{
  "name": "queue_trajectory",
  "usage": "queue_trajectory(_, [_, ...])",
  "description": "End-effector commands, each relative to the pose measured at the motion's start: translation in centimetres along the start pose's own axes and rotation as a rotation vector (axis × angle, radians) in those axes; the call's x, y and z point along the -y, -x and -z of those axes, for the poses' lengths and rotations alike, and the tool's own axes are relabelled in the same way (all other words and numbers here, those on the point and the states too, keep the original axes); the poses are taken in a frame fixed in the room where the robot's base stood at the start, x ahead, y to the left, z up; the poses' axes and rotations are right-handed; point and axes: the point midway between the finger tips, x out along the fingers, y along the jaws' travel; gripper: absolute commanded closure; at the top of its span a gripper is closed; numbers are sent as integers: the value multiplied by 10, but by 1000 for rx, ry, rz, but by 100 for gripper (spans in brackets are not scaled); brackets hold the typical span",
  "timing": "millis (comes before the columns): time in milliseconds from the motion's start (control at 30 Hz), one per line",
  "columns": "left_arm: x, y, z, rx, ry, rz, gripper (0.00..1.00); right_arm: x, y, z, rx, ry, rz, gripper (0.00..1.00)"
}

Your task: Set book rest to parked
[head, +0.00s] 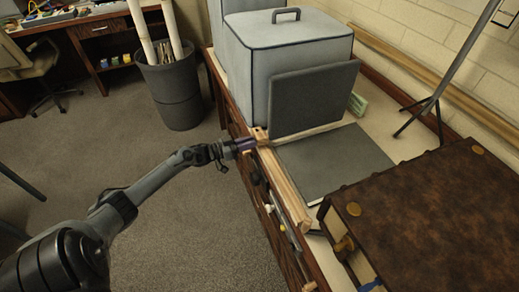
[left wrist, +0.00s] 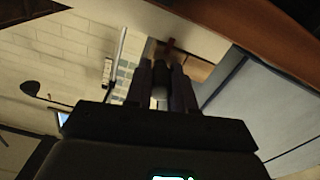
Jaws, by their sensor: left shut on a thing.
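The book rest appears to be the dark grey panels on the counter: one panel (head: 312,98) stands nearly upright against a grey case, and another (head: 335,162) lies flat in front of it. A pale wooden bar (head: 284,186) runs along the counter's front edge beside the flat panel, with a small wooden block (head: 261,132) at its far end. My left gripper (head: 246,145) is shut on this wooden end piece; how the piece joins the panels cannot be told. In the left wrist view the fingers (left wrist: 162,82) are close together, with brown wood at their tips. My right gripper is not in view.
A grey covered case (head: 285,50) with a top handle stands behind the upright panel. A brown leather-like box (head: 425,215) is close at the right. A dark stand (head: 435,100) is at the back right. A dark bin (head: 170,90) stands on the open floor at the left.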

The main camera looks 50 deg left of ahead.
Motion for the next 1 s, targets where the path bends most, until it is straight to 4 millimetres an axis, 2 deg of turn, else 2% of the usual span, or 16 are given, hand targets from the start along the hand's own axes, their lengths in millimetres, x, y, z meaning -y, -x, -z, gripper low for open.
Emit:
queue_trajectory(267, [4,2,-2,4,0,11,100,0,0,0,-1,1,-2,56])
queue_trajectory(300, [4,2,-3,5,0,12,74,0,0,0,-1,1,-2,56])
queue_trajectory(433, [3,2,-3,4,0,10,54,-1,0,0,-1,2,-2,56])
queue_trajectory(467, [3,2,-2,4,0,10,52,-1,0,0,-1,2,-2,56])
queue_trajectory(767, [2,2,-2,3,0,6,52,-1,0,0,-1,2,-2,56])
queue_trajectory(867, [2,7,-1,3,0,6,52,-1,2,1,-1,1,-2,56])
queue_trajectory(1000, [2,24,-1,5,1,7,52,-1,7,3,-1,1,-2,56])
